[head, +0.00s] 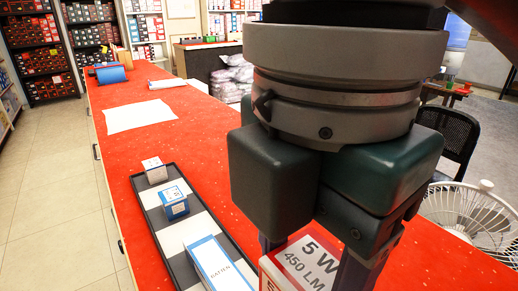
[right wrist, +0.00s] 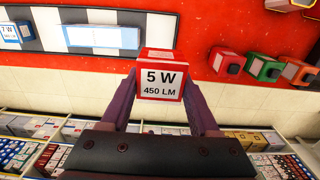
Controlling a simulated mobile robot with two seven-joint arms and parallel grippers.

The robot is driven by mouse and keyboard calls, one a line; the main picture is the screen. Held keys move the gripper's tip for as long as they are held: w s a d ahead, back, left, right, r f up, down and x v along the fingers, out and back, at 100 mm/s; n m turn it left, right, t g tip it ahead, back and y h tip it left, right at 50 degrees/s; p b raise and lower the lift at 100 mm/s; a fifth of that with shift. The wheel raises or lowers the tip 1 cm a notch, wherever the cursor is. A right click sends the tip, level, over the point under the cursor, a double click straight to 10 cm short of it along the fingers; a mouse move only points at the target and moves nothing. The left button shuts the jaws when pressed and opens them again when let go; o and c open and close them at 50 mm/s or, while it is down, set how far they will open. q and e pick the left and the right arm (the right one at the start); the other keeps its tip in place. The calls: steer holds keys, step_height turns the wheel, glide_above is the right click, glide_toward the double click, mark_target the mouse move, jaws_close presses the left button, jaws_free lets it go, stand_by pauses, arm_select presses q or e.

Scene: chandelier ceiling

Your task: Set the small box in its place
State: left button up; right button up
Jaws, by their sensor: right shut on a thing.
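My right gripper (head: 314,262) comes down from the top right of the head view and is shut on a small red and white box (head: 305,262) marked "5 W 450 LM". The right wrist view also shows this box (right wrist: 162,82) between the two fingers. A long dark tray (head: 152,213) with white patches lies on the red counter, left of the held box. In it stand a small white box (head: 155,170), a small blue and white box (head: 174,203) and a long blue and white box (head: 216,264). Whether the held box touches anything is hidden. My left gripper is not in view.
The red counter (head: 105,179) runs away to the back, with white paper (head: 140,115) and a blue object (head: 111,74) on it. Red, green and orange items (right wrist: 262,68) sit at the counter's right in the wrist view. A white fan (head: 470,212) stands at the right.

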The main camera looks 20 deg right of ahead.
step_height(320, 180, down, 15)
steer(key=b, duration=0.3)
steer(key=shift+f, duration=0.1)
step_height(320, 180, down, 4)
steer(key=shift+s+f+b, duration=0.1)
steer(key=shift+b, duration=0.7)
steer(key=shift+f, duration=0.3)
steer(key=shift+f, duration=0.1)
steer(key=o, duration=1.4)
steer(key=shift+c, duration=0.2)
